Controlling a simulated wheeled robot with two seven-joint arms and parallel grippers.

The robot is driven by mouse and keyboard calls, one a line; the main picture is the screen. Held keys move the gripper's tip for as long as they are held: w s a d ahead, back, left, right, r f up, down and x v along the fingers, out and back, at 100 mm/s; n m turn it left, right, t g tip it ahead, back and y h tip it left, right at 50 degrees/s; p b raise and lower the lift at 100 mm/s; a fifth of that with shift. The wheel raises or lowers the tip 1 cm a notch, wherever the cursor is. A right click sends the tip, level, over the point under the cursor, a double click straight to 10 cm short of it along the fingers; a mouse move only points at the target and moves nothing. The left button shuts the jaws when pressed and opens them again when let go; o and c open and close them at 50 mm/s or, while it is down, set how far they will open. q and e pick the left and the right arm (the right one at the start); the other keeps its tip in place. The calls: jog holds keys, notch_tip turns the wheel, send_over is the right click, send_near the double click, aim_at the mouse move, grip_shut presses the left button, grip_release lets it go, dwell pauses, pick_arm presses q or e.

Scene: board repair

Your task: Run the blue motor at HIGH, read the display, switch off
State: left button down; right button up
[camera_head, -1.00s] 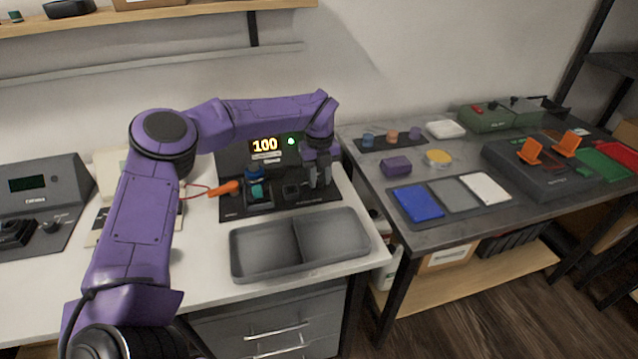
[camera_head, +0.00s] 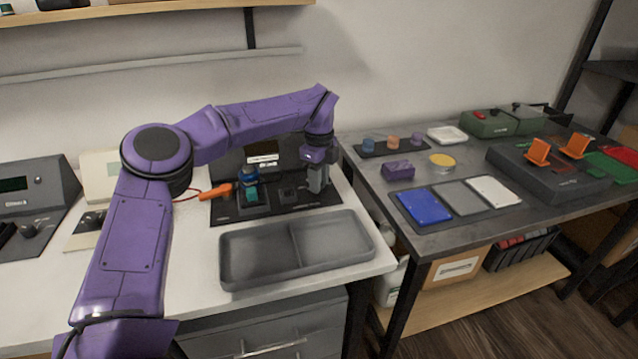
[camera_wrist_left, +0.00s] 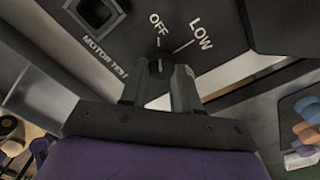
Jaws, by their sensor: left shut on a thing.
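The black motor tester (camera_head: 230,212) stands on the white bench, its display (camera_head: 262,146) dark. The blue motor (camera_head: 249,176) sits upright in the tester, with a teal part below it. My left gripper (camera_head: 318,184) is at the tester's right side. In the left wrist view the gripper (camera_wrist_left: 160,80) is shut on the small dark selector knob (camera_wrist_left: 157,65), beside the OFF and LOW marks. The knob's mark seems to point toward OFF. The HIGH mark does not show. A square black switch or socket (camera_wrist_left: 98,12) is at upper left. My right gripper is not in view.
An orange-handled probe (camera_head: 215,192) with a red lead lies left of the motor. An empty two-part grey tray (camera_head: 228,268) is in front of the tester. The right table (camera_head: 430,240) holds coloured pads, small parts and a dark fixture with orange levers (camera_head: 538,151).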

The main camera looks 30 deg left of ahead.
pick_arm(q)
jog(key=shift+a, duration=0.1)
dwell(0.4)
jog(key=c, duration=0.8)
grip_release()
jog(key=shift+f, duration=0.1)
notch_tip(320, 180, up, 11)
jog(key=shift+f+p, duration=0.2)
jog(key=shift+p, duration=0.55)
